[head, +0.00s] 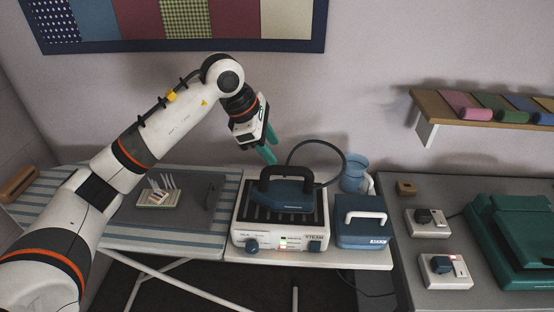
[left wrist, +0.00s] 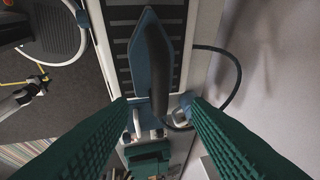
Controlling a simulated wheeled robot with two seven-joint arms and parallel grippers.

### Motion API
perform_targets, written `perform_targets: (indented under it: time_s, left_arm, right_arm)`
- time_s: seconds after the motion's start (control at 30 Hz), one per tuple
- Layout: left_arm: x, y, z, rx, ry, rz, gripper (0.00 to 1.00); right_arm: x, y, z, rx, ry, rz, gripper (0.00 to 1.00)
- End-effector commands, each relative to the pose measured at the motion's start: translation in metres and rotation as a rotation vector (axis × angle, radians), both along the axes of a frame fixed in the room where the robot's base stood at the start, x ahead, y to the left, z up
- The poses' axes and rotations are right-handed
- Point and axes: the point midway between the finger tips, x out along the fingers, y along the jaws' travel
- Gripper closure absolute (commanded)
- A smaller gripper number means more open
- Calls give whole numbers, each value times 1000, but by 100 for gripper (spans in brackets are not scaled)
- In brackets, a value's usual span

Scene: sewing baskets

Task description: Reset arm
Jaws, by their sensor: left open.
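My left arm reaches in from the left in the head view, its elbow high. My left gripper (head: 267,148) has green fingers pointing down, above and behind the steam iron (head: 287,193). The iron is dark blue with a black handle and rests on a white steam station (head: 282,233). In the left wrist view the two green fingers (left wrist: 172,120) are spread wide with nothing held between them. The iron (left wrist: 150,60) lies beyond them there, apart from the fingers. My right gripper is not in view.
A blue water tank (head: 361,222) with a white handle stands right of the station, and a blue jug (head: 355,172) behind it. A striped ironing board (head: 160,238) is at left. Two plug sockets (head: 440,270) (head: 428,221) and a green case (head: 508,240) sit on the grey table at right.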

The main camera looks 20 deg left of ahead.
Motion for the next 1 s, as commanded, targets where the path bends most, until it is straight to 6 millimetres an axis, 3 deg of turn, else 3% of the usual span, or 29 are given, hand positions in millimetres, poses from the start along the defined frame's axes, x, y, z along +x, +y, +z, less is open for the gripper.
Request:
perform_targets:
  time_s: [0.53, 0.63, 0.73, 0.83, 0.9, 1.0]
  left_arm:
    - [-2, 2, 6, 0, 1, -1, 56]
    - [-3, -6, 3, -29, -1, -11, 56]
    - [-10, -36, -3, -156, 0, -43, 56]
    - [-24, -88, -5, -406, 13, -78, 56]
    - [-39, -126, 2, -633, 41, -81, 56]
    - [-59, -163, 25, -974, 103, -37, 56]
  right_arm:
    - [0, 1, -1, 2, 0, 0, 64]
    - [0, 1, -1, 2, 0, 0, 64]
    - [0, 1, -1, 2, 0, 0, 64]
    - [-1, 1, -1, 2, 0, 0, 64]
    - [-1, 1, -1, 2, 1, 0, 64]
    - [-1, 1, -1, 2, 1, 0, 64]
